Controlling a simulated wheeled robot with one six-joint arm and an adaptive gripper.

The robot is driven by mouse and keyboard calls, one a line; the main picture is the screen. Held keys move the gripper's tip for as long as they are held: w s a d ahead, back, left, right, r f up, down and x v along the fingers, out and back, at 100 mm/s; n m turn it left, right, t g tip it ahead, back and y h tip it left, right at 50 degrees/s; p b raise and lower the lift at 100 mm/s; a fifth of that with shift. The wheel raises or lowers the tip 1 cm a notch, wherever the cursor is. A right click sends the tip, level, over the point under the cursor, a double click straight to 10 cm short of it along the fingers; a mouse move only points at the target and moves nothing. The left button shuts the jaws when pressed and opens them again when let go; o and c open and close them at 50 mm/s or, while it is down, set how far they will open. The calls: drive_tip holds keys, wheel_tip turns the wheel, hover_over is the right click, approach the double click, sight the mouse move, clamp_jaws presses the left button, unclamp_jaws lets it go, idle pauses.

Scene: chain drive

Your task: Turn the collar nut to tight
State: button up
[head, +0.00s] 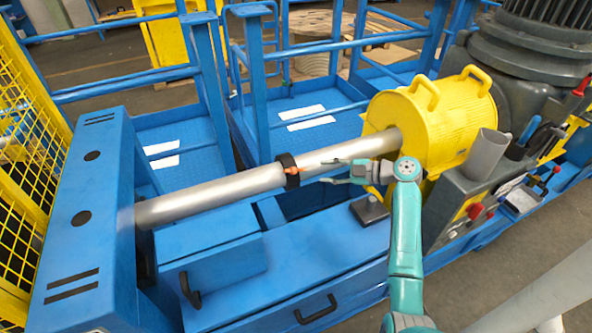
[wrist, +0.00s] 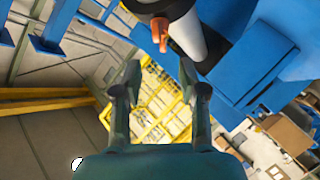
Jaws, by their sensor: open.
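The collar nut (head: 287,172) is a black ring around the grey shaft (head: 220,192), roughly midway along its visible length. An orange tab (head: 297,170) sticks out from its right side. In the wrist view the dark collar nut (wrist: 152,6) is cut off by the top edge, with the orange tab (wrist: 161,32) hanging below it. My gripper (head: 326,171) is just right of the collar nut, fingers pointing at the tab. In the wrist view my gripper (wrist: 160,75) is open and empty, with the tab beyond the fingertips and no visible contact. I cannot read any tightness mark.
The shaft runs from a blue housing (head: 85,215) at left into a yellow guard (head: 430,120) at right. Blue railings (head: 262,85) stand behind it. A blue box (head: 210,262) sits under the shaft. A grey motor (head: 535,60) stands at the right.

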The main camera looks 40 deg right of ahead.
sight(295, 170)
drive_tip(key=x, duration=0.9)
drive_tip(key=shift+w+a, duration=0.15)
drive_tip(key=shift+w, duration=0.1)
drive_tip(key=shift+c, duration=0.2)
clamp_jaws()
